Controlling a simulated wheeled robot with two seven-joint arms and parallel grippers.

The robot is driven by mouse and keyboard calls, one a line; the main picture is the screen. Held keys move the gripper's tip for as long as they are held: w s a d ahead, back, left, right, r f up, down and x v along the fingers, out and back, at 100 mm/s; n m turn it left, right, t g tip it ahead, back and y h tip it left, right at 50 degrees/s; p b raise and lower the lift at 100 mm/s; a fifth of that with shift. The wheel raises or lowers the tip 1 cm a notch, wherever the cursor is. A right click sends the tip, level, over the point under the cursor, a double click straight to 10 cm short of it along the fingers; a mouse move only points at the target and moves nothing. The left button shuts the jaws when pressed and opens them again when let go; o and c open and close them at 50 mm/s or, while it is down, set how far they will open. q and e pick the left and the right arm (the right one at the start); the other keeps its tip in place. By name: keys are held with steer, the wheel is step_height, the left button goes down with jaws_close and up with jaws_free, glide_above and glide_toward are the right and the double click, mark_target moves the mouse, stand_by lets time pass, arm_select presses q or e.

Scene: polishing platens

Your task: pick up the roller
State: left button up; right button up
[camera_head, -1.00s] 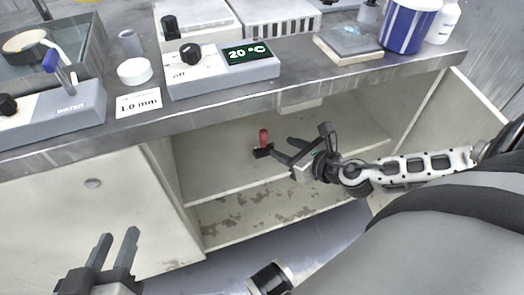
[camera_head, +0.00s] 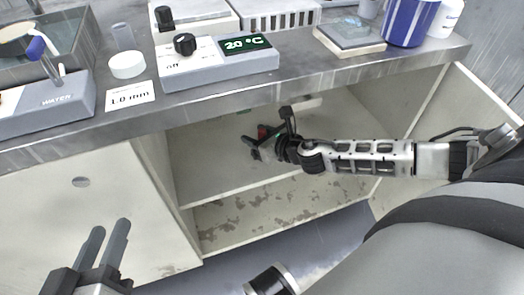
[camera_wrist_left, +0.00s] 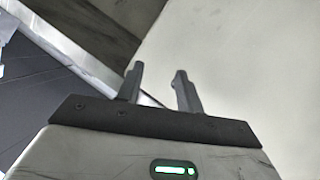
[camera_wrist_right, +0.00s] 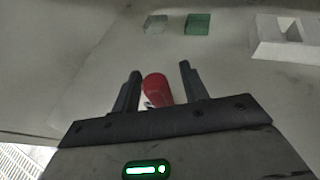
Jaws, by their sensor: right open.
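The roller, seen as a red handle (camera_head: 263,131), is on the shelf inside the open cabinet under the bench. In the right wrist view the red handle (camera_wrist_right: 157,89) lies between the two fingers, nearer the left one, with a small pale metal part at its lower end. Its lower part is hidden behind the gripper body. My right gripper (camera_head: 251,146) is open inside the cabinet, with its fingers on either side of the handle; I cannot tell whether they touch it. My left gripper (camera_head: 108,228) is open and empty in front of the closed cabinet door, low on the left.
A green block (camera_wrist_right: 197,24), a small grey-pink block (camera_wrist_right: 155,24) and a white tray (camera_wrist_right: 262,50) sit deeper on the shelf. The bench top (camera_head: 300,74) overhangs the opening. The open cabinet door (camera_head: 480,90) stands at the right.

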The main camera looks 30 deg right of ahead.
jaws_close()
